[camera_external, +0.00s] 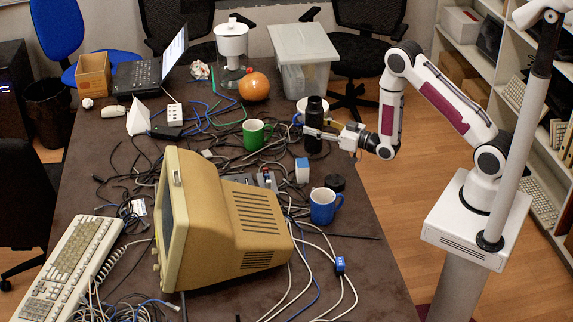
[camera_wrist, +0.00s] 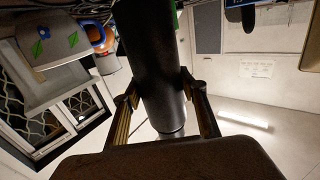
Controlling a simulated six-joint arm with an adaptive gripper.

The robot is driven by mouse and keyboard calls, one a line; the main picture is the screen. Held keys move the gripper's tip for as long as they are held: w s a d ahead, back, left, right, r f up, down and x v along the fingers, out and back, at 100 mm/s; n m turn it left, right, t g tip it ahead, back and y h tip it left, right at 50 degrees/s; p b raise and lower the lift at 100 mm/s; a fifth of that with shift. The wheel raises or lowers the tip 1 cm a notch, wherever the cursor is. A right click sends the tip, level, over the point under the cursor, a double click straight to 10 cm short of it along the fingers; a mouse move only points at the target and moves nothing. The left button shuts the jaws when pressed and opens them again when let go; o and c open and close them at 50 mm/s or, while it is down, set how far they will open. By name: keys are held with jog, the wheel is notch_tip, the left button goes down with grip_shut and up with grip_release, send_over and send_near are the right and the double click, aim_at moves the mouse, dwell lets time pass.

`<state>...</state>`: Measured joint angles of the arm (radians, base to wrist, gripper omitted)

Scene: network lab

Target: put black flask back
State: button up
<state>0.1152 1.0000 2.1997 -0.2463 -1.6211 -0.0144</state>
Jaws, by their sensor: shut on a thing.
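The black flask (camera_external: 314,118) stands upright at the right side of the table, just right of the green mug (camera_external: 253,135). My gripper (camera_external: 322,135) reaches it from the right and is shut on its body. In the wrist view the flask (camera_wrist: 155,60) fills the middle, dark and cylindrical, between the two fingers of my gripper (camera_wrist: 160,93). That view seems turned over, with the ceiling low in the picture. I cannot tell whether the flask's base touches the table, as cables and my fingers crowd its lower part.
A white cup or bowl (camera_external: 302,107) sits right behind the flask. Tangled cables (camera_external: 200,145) cover the middle of the table (camera_external: 365,250). A blue mug (camera_external: 323,206), a black round lid (camera_external: 335,183) and an old beige monitor (camera_external: 245,225) stand nearer. An orange pumpkin-like ball (camera_external: 254,87) lies behind.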

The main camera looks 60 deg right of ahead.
dwell(0.3)
jog(key=shift+f, duration=2)
jog(key=shift+f, duration=0.15)
jog(key=o, duration=1.6)
jog(key=shift+s, duration=0.1)
jog(key=shift+s+d, duration=0.25)
jog(key=shift+s, duration=1.7)
jog(key=shift+s+d, duration=0.3)
jog(key=shift+s, duration=1.65)
jog(key=shift+s+d, duration=0.25)
jog(key=shift+s, duration=1.7)
jog(key=shift+w+r, duration=0.1)
jog(key=shift+r, duration=0.1)
